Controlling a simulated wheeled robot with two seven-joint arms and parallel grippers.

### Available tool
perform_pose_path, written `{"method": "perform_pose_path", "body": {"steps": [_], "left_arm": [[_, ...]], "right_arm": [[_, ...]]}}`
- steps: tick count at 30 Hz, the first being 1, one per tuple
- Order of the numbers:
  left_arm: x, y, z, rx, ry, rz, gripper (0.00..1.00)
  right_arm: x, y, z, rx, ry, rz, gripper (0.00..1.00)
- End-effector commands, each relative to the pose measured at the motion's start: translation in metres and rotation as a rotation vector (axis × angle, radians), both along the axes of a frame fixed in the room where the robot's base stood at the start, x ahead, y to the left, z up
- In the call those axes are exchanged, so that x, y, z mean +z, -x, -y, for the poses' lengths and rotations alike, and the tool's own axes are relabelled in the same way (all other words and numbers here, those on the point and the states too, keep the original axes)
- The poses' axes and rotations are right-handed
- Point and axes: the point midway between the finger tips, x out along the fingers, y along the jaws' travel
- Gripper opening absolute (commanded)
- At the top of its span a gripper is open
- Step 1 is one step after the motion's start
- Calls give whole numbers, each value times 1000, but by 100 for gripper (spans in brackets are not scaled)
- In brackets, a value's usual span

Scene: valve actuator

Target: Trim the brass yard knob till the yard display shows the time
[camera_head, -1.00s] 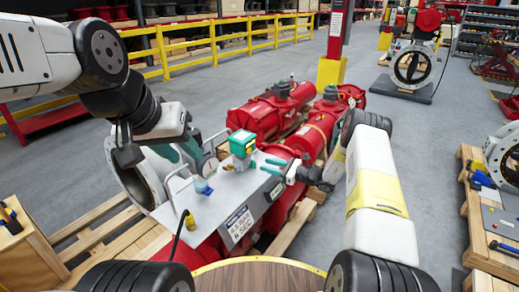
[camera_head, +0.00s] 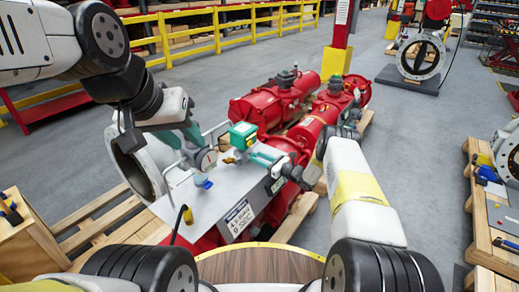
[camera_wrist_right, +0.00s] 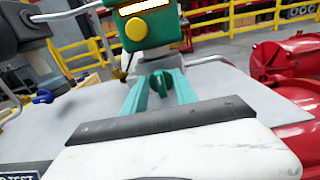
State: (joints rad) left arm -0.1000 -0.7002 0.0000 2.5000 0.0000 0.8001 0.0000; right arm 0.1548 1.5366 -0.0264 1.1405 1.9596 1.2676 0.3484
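A green box (camera_head: 243,133) stands on the grey plate (camera_head: 222,197) of the red actuator. In the right wrist view the green box (camera_wrist_right: 145,28) carries a lit display (camera_wrist_right: 143,6), cut by the top edge, with a yellow-brass round knob (camera_wrist_right: 137,35) below it. The display's reading is not legible.
A blue knob (camera_head: 203,181) and a yellow-tipped cable plug (camera_head: 188,215) are on the plate's left part. A label plate (camera_head: 238,217) is on the front. A metal handle rail (camera_head: 178,172) rises at the left. Red cylinders (camera_head: 285,97) lie behind on wooden pallets.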

Motion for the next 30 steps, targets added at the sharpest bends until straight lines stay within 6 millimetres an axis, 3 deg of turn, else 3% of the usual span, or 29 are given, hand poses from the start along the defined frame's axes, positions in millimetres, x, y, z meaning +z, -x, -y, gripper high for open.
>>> {"method": "perform_pose_path", "body": {"steps": [5, 11, 23, 30], "left_arm": [[0, 0, 0, 0, 0, 0, 36], [0, 0, 0, 0, 0, 0, 36], [0, 0, 0, 0, 0, 0, 36], [0, 0, 0, 0, 0, 0, 36]], "right_arm": [[0, 0, 0, 0, 0, 0, 34], [0, 0, 0, 0, 1, 0, 0], [0, 0, 1, -1, -18, -25, 0], [1, -2, 3, -3, -96, -129, 0]]}}
